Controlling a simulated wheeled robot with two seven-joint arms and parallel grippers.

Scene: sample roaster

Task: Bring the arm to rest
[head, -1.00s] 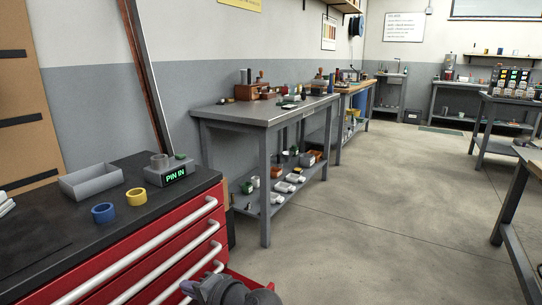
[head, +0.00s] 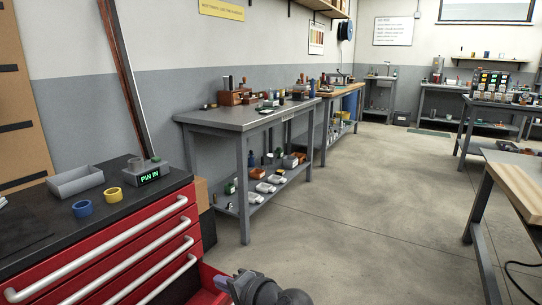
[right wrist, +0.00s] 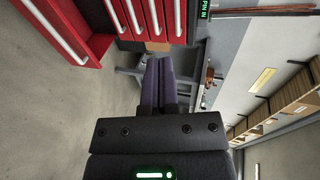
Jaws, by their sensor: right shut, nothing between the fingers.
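My right gripper (head: 222,284) shows at the bottom of the head view, low in front of the red tool chest. In the right wrist view its two dark purple fingers (right wrist: 159,82) lie side by side, shut, with nothing between them. It is apart from the chest and the benches. My left gripper is in neither view.
The red chest (head: 110,262) stands at left with a lower drawer (head: 211,279) open near my right gripper. On its top are a grey tray (head: 76,181), a blue ring (head: 82,209), a yellow ring (head: 113,195) and a "PIN IN" block (head: 149,176). Open floor (head: 350,220) lies right.

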